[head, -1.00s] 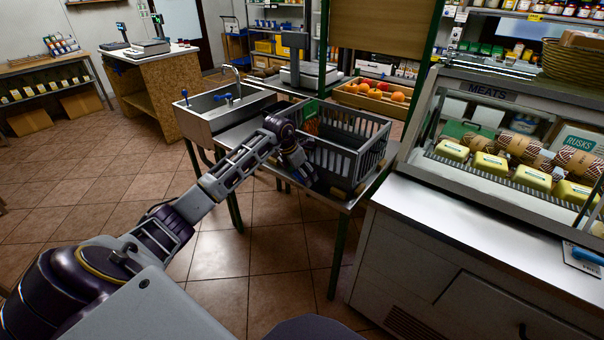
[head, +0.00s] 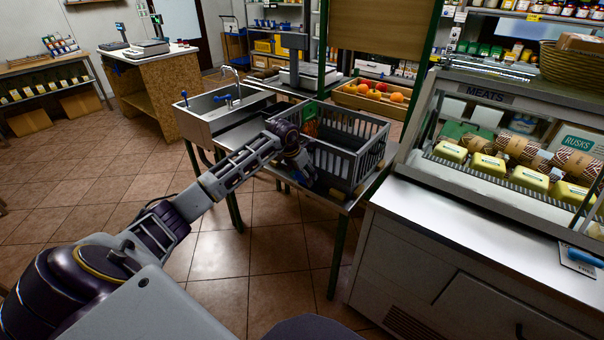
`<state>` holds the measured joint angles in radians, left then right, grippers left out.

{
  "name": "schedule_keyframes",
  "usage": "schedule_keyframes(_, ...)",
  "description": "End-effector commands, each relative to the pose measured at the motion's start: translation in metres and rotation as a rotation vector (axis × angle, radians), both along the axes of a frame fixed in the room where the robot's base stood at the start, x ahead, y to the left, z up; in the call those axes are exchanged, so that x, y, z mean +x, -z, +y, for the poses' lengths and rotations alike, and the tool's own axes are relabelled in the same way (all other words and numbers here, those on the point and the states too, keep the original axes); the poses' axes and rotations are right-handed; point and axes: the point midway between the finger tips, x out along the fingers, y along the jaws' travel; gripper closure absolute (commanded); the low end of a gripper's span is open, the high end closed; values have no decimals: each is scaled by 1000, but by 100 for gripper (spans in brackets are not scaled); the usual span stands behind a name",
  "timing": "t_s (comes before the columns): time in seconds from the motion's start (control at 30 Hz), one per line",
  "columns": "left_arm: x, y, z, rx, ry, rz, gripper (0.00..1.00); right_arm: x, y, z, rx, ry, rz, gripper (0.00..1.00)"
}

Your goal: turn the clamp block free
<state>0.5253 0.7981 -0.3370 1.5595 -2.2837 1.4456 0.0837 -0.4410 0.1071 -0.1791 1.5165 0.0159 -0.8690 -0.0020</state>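My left arm comes in from the left and reaches over the metal table (head: 236,136) to the front left corner of a grey slatted crate (head: 345,165). My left gripper (head: 308,180) points down close against the crate's near left side. It is dark and small there, so I cannot tell whether it touches the crate or whether its fingers are open. I cannot make out a clamp block; it may be hidden by the gripper or the crate. My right gripper is not in view.
A sink (head: 222,108) with a blue-handled tap adjoins the table on the left. A meat display counter (head: 470,260) stands close on the right. A wooden tray of fruit (head: 372,101) sits behind the crate. The tiled floor at left is clear.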

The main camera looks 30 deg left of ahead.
Motion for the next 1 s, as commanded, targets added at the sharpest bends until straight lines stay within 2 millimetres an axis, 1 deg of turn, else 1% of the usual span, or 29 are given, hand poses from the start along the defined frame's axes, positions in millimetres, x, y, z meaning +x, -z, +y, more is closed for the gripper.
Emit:
schedule_keyframes(0.23,2,-1,0,1,-75,-1,56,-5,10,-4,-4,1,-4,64)
schedule_keyframes(0.57,2,-1,0,0,-87,-2,56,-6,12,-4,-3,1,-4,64)
schedule_keyframes(0.6,2,-1,0,0,-87,-2,31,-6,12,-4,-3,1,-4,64)
schedule_keyframes(0.77,2,0,0,0,-86,-2,11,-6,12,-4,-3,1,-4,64)
schedule_keyframes(1.0,2,0,0,0,-84,-1,11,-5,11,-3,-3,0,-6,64)
